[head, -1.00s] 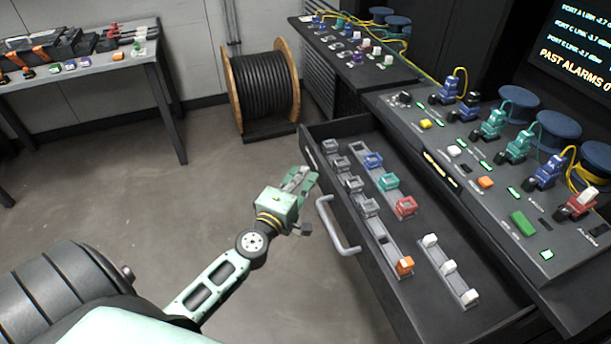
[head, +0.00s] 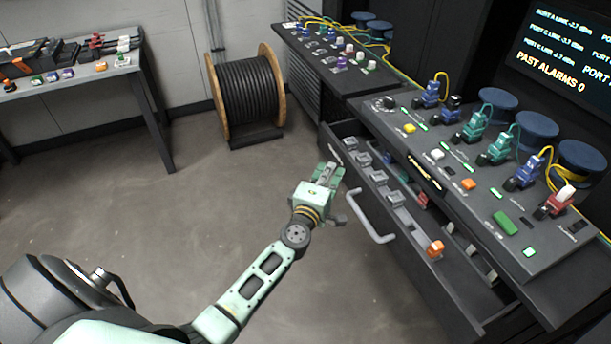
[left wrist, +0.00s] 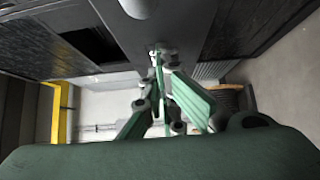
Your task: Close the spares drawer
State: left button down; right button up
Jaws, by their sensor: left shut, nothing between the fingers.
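The spares drawer (head: 400,236) is partly open under the console in the head view, with its front panel toward the left. A grey bar handle (head: 371,222) stands out from that front. Inside, grey holders, an orange part (head: 435,248) and a red part show; the console hides the rear of the drawer. My left gripper (head: 332,173) is shut and empty at the far end of the drawer front, beyond the handle. It looks close to or against the panel; contact cannot be told. In the left wrist view its fingers (left wrist: 158,62) reach a dark surface. My right gripper is not in view.
The console (head: 480,200) above the drawer carries plugs, buttons and yellow cables. A side bench (head: 330,62) with connectors stands behind it. A cable reel (head: 248,98) stands on the floor by the wall. A table (head: 70,90) is at the left. The floor between is clear.

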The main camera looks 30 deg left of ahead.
aim_at(365, 160)
pick_arm(q)
jog(key=w+d, duration=0.2)
jog(key=w+d+b, duration=0.1)
jog(key=w+d, duration=0.1)
jog(key=w, duration=0.1)
jog(key=w+d+b, duration=0.1)
jog(key=w+d, duration=0.1)
jog(key=w, duration=0.1)
jog(key=shift+w+d+f, duration=0.1)
jog(key=shift+w+d, duration=0.15)
jog(key=shift+d, duration=0.1)
jog(key=shift+w+d, duration=0.15)
jog(key=shift+w, duration=0.05)
jog(key=shift+r, duration=0.25)
